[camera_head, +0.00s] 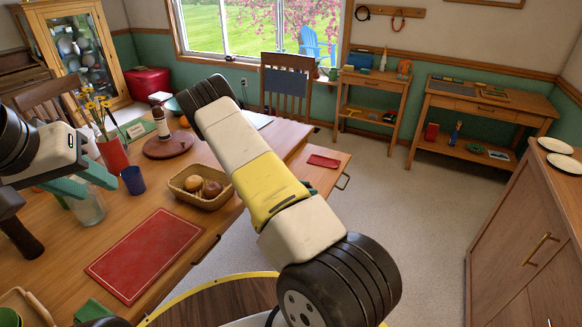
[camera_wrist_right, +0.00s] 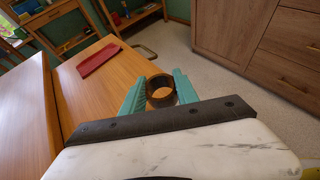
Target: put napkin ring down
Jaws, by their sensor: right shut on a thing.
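The napkin ring (camera_wrist_right: 152,101) is a brown, round band with an open middle. In the right wrist view my right gripper (camera_wrist_right: 160,92) is shut on it, one teal finger on each side. The ring shows close to the right edge of a wooden surface (camera_wrist_right: 100,88); I cannot tell whether it touches the wood. In the head view my own right arm hides the ring and most of that gripper. My left gripper (camera_head: 78,180) is over the left of the table (camera_head: 170,205), its teal fingers apart, near a glass vase (camera_head: 88,209).
A red folded item (camera_head: 323,161) lies on the wooden surface, also seen in the right wrist view (camera_wrist_right: 98,59). A basket with buns (camera_head: 187,197), a blue cup (camera_head: 133,180) and a red mat (camera_head: 146,254) are on the table. A wooden cabinet (camera_head: 525,235) stands right.

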